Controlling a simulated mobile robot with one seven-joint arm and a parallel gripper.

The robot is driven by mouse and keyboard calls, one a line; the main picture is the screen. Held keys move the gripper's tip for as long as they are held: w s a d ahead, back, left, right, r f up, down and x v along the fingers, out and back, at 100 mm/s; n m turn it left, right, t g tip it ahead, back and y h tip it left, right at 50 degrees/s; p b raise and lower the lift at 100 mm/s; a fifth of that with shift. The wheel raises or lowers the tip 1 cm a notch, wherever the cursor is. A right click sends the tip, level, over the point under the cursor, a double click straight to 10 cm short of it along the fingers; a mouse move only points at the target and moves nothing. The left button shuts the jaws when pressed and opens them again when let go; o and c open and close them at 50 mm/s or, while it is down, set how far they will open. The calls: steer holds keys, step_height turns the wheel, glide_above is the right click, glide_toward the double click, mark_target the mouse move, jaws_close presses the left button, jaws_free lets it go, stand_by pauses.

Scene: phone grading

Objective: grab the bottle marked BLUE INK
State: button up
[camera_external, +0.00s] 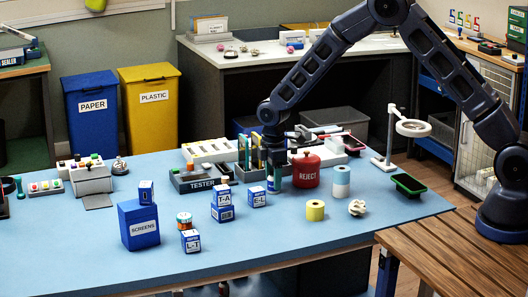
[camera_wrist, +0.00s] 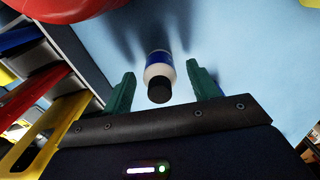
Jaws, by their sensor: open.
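A small bottle (camera_wrist: 157,72) with a white body, a blue band and a black cap stands on the blue table in the wrist view. Its lettering cannot be read there. My gripper (camera_wrist: 160,80) is open, with one green finger on each side of the bottle and a visible gap on both sides. In the external view my gripper (camera_external: 274,180) points down at the table just left of the red REJECT container. The bottle is mostly hidden behind the fingers there.
The red REJECT container (camera_external: 305,169) stands close on the right. A TESTER unit (camera_external: 202,180) and upright coloured pieces are close behind and left. Blue boxes T-A (camera_external: 222,200) and E-L (camera_external: 257,197) stand to the left. A yellow roll (camera_external: 315,210) is in front right.

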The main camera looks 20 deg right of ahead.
steer(key=shift+f, duration=0.45)
steer(key=c, duration=1.1)
steer(key=shift+o, duration=0.2)
steer(key=shift+r, duration=0.1)
